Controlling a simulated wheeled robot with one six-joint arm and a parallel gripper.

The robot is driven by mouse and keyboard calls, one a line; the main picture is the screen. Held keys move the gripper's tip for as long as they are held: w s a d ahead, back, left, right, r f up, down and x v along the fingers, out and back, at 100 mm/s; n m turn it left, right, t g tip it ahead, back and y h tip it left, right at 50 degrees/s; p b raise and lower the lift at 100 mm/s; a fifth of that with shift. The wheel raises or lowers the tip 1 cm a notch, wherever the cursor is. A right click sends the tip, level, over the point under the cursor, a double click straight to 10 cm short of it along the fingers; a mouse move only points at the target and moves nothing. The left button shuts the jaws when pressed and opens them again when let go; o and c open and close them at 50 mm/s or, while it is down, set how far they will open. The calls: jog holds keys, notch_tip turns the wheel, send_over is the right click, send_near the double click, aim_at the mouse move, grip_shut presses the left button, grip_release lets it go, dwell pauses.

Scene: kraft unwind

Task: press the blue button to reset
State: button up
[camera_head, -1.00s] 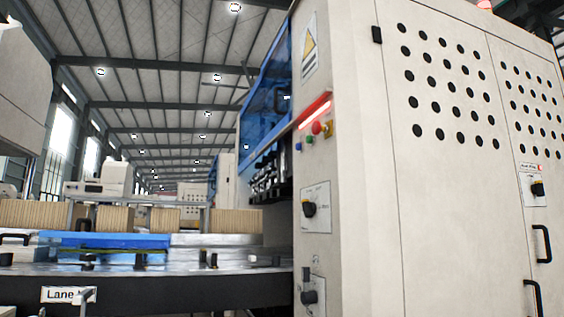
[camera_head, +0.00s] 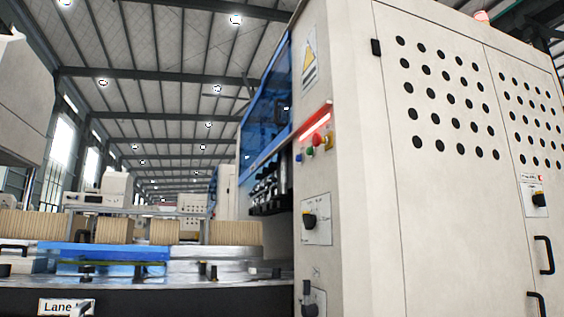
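The small blue button (camera_head: 299,158) sits on the narrow front face of the beige machine cabinet (camera_head: 350,200). It is the leftmost of a short row. A green button (camera_head: 310,151) is just right of it, then a red button (camera_head: 318,141) and a yellow-backed one (camera_head: 327,139). A lit red bar (camera_head: 316,122) is above the row. My gripper is not in view, so its distance from the button and its opening cannot be seen.
A black rotary switch (camera_head: 309,221) is lower on the same face. The conveyor table (camera_head: 215,283) with brown stacks (camera_head: 165,231) extends left of the cabinet. Black door handles (camera_head: 544,255) stick out at right. Blue clear guards (camera_head: 265,110) overhang the table.

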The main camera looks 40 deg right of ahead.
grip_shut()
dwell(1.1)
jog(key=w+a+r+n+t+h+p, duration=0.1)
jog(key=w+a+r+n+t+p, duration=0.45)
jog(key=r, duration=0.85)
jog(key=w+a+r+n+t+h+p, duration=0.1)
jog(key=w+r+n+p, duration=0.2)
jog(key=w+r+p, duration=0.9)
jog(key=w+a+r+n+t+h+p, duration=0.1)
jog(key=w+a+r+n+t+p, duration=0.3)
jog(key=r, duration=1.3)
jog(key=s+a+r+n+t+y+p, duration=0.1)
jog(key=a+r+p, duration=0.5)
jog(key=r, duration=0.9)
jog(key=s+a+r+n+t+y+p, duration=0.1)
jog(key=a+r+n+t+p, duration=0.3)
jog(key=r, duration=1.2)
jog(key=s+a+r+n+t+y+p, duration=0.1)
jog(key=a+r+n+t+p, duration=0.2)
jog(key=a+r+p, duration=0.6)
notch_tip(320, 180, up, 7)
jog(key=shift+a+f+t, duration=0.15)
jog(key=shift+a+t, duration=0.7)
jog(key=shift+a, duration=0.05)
